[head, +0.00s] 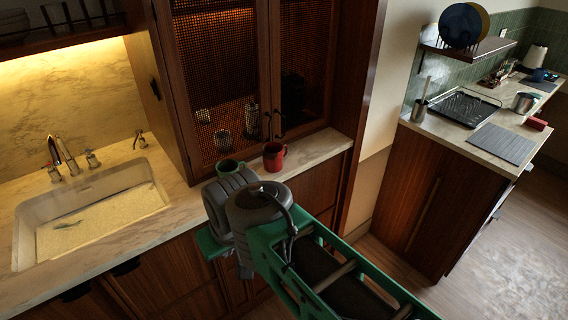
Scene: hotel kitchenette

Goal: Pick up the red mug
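A red mug (274,156) stands upright on the marble counter (318,150), in front of the mesh-fronted cabinet, with its handle toward the right. A green mug (228,168) stands to its left, its lower part hidden behind my arm. My green and grey arm reaches up from the lower right, and its grey joint is in front of the counter, just below the mugs in the picture. My gripper's fingers do not show, so I cannot see their distance from the red mug.
A white sink (100,175) with a faucet (65,155) is at the left. Mesh cabinet doors (215,90) rise close behind the mugs. Free counter lies right of the red mug. A separate counter at right holds a black dish rack (462,108) and a grey mat (503,144).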

